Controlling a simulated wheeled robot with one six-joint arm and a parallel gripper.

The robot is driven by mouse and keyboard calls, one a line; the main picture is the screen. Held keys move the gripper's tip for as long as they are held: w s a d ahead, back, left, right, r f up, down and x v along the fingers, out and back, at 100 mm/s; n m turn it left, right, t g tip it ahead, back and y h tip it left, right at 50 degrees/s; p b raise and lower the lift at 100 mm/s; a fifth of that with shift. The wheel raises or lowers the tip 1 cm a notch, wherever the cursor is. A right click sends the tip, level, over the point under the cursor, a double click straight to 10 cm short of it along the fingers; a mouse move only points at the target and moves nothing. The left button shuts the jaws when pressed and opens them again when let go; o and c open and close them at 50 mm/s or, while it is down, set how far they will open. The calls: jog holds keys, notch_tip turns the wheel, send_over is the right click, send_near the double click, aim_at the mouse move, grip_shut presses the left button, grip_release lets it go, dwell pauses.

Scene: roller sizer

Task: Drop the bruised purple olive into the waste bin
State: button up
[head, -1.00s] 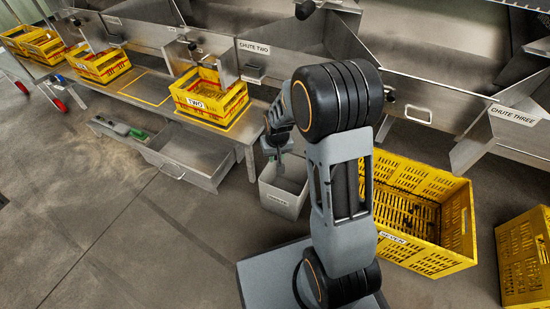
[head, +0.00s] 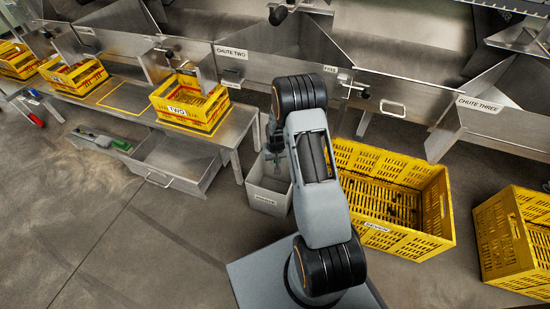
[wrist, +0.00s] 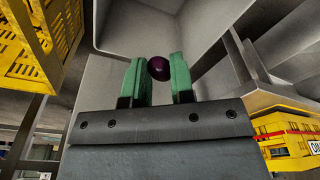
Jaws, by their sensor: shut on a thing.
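The purple olive (wrist: 159,68) is held between the green fingertips of my gripper (wrist: 161,72) in the wrist view. Bruising on it is too small to make out. The waste bin (head: 268,198) is a grey open box on the floor with a label on its front. In the head view my gripper (head: 277,156) hangs at the bin's open top, toward the back. The olive cannot be made out there. Pale grey walls, probably the bin (wrist: 110,30), lie beyond the fingers in the wrist view.
A large yellow crate (head: 435,215) stands right of the bin, with another yellow crate (head: 515,245) further right. A steel bench (head: 235,130) carries yellow crate TWO (head: 178,112), and an open drawer (head: 180,165) juts out below. Floor at the left front is clear.

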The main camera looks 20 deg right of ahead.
notch_tip(320, 180, down, 4)
jog(key=shift+f+b, duration=0.1)
jog(key=shift+b, duration=1.1)
jog(key=o, duration=1)
jog(key=shift+c, duration=0.2)
notch_tip(320, 180, up, 14)
jog(key=s+p, duration=0.1)
jog(key=p, duration=0.4)
jog(key=shift+s+a, duration=0.2)
jog(key=shift+s, duration=0.15)
jog(key=shift+f, duration=0.1)
